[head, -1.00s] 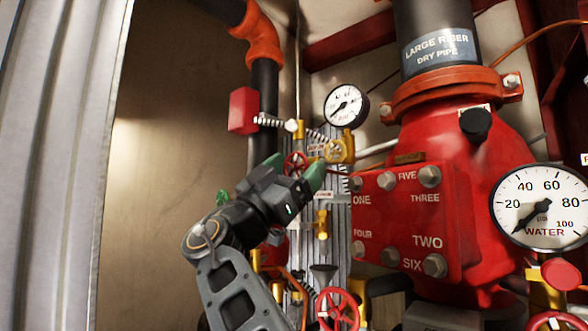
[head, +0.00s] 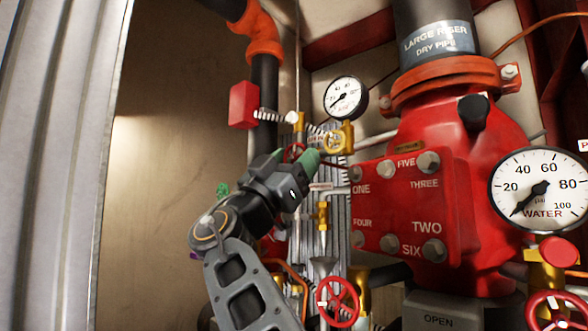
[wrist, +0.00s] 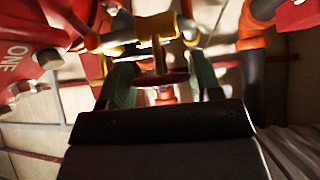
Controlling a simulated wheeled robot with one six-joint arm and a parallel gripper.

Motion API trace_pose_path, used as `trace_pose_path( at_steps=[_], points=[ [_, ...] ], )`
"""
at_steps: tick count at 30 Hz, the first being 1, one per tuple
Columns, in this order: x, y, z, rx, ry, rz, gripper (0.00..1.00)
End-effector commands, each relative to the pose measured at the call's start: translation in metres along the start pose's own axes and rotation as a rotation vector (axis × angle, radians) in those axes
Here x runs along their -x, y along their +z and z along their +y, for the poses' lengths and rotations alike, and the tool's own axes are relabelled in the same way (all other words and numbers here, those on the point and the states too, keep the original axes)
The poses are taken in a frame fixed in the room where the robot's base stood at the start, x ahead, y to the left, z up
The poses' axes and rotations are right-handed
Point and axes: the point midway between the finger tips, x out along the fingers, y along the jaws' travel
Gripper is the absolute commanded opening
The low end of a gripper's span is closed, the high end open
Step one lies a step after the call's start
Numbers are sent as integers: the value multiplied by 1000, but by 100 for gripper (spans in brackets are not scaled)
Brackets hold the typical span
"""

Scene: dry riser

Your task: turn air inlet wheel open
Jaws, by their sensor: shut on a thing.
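The air inlet wheel is a small red handwheel (head: 293,151) on brass fittings below the small white gauge, in the middle of the head view. My gripper (head: 294,160) has its green fingers at either side of it and covers much of its rim. In the wrist view the wheel (wrist: 161,79) is seen nearly edge-on between the two green fingers (wrist: 164,82), with a yellow brass stem above it. My gripper is shut on the wheel. The exact contact at the fingertips is hard to see.
The big red valve body with its bolted plate (head: 405,205) stands close to the right of my gripper. A black pipe (head: 265,95) with a red box (head: 243,105) is behind on the left. Another red handwheel (head: 338,301) is below. The left side is open floor or wall.

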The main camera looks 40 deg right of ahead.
Motion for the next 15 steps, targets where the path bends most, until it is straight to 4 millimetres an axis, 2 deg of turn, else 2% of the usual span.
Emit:
trace_pose_path(
  at_steps=[15],
  points=[
    [-1,-1,4,333,-334,1,35]
  ],
)
